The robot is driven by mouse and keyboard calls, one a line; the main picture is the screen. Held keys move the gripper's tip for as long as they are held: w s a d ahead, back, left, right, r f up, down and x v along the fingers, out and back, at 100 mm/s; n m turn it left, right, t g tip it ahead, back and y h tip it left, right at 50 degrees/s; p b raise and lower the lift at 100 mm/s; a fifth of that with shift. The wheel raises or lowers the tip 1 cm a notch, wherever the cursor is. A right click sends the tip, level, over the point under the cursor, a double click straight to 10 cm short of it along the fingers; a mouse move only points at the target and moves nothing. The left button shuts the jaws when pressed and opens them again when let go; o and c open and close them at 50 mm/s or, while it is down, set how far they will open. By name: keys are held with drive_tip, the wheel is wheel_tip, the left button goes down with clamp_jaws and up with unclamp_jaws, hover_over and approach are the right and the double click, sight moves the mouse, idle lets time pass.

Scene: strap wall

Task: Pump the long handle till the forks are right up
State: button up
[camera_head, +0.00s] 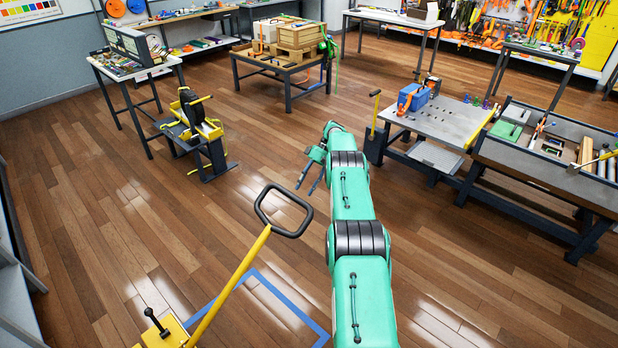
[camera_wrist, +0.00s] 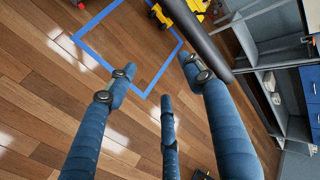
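The long yellow handle (camera_head: 229,287) rises to the right from the yellow pump body (camera_head: 165,335) at the bottom of the head view. It ends in a black loop grip (camera_head: 262,200). My gripper (camera_head: 308,180) is just above and right of the loop, apart from it, its fingers pointing down. In the wrist view my gripper (camera_wrist: 160,75) has its fingers spread with nothing between them. A thick dark bar (camera_wrist: 205,38), apparently part of the loop, runs beside the right finger. Yellow parts (camera_wrist: 178,14) show beyond it. The forks are not in view.
A blue taped outline (camera_head: 285,303) marks the floor beneath the handle. A yellow and black machine (camera_head: 200,135) stands at left. A bench with a blue vise (camera_head: 450,122) stands at right, and a table with a wooden crate (camera_head: 298,40) behind. The wooden floor between is clear.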

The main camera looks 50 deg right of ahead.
drive_tip(key=shift+v, duration=2.5)
drive_tip(key=shift+r, duration=0.1)
